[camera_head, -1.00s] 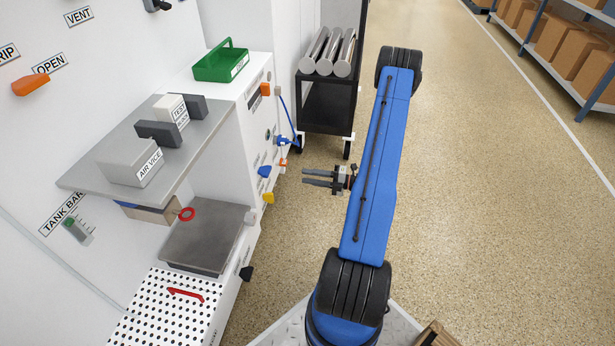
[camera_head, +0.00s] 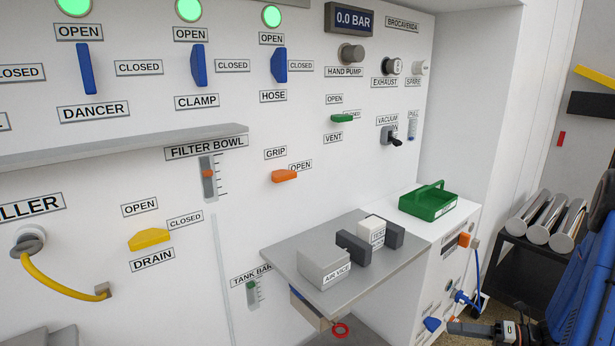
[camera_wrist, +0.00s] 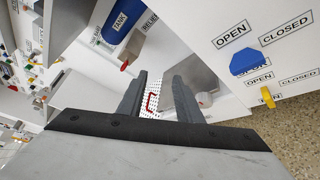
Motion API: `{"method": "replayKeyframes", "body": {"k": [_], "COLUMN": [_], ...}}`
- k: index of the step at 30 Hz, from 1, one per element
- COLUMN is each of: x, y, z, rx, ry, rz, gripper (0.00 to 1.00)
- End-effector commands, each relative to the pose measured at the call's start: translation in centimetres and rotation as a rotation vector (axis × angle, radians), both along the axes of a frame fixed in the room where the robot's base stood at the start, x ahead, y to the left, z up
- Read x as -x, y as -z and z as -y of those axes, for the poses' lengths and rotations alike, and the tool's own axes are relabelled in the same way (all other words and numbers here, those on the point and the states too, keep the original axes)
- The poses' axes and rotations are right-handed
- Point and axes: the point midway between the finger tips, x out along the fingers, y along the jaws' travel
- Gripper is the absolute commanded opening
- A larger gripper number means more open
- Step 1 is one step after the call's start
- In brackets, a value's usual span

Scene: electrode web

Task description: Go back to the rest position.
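My gripper (camera_wrist: 157,92) shows in the wrist view with its two dark fingers apart and nothing between them. Beyond the fingers are a grey plate and a white perforated panel with a red handle (camera_wrist: 152,103). In the head view my gripper (camera_head: 465,328) is at the bottom right, partly cut off by the frame edge. It is beside the white cabinet's side face, near a blue handle (camera_head: 432,324). My blue arm runs along the right edge of the head view.
A grey shelf (camera_head: 290,262) with an air vice juts out from the panel. A green tray (camera_head: 428,203) sits on the white cabinet top. A black cart (camera_head: 527,262) carries metal rolls at the right. The wall panel holds several coloured valve handles.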

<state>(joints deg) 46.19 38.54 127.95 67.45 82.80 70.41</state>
Motion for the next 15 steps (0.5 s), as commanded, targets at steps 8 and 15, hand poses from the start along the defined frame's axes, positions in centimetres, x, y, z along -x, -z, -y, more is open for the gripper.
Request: {"method": "replayKeyframes", "body": {"k": [8, 15], "x": [2.1, 4.9], "y": [-5.6, -9.4], "z": [-5.9, -10.0], "rx": [0.237, 0.426], "ry": [-0.269, -0.503], "rz": [0.198, 0.380], "gripper": [0.32, 0.32]}}
